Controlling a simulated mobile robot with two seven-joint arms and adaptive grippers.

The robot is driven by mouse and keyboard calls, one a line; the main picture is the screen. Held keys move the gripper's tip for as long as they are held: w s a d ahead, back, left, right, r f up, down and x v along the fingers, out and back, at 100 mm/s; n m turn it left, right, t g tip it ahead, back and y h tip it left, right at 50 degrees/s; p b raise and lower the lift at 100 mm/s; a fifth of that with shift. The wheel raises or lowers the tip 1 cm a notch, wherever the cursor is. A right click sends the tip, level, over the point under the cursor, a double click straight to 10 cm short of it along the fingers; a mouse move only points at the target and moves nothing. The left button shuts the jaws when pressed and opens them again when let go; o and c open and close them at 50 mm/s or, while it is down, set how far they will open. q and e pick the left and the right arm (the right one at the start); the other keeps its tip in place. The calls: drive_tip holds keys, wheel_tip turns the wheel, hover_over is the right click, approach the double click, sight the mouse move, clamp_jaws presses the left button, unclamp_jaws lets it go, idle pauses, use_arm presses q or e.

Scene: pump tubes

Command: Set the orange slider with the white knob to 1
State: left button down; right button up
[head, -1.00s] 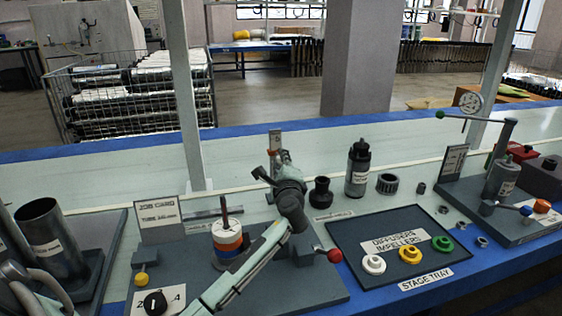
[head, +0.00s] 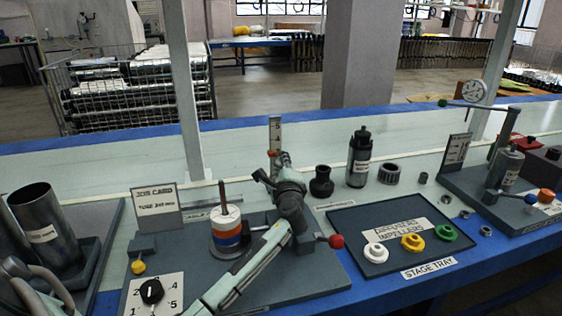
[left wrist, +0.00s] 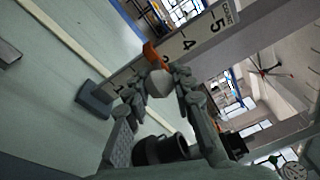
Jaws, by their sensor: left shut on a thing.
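The slider's upright scale plate (head: 275,133) stands behind my left gripper in the head view, with a 5 near its top. In the left wrist view the scale (left wrist: 200,36) runs diagonally, with 1 low and 4 and 5 toward the upper right. The orange slider (left wrist: 152,54) sits on it between 1 and 4; its exact mark is partly hidden. The white knob (left wrist: 158,83) faces the wrist camera. My left gripper (left wrist: 163,78), also in the head view (head: 275,172), is shut on the knob. My right gripper is not in view.
A red-ended lever (head: 336,241) is close on the right. A stage tray (head: 345,222) holds white, yellow and green impellers. A numbered dial (head: 151,291) is at front left.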

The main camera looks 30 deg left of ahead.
use_arm(q)
drive_tip(key=c, duration=1.3)
unclamp_jaws()
drive_tip(key=shift+o, duration=0.2)
drive_tip(key=shift+d, duration=0.1)
drive_tip(key=v, duration=1.2)
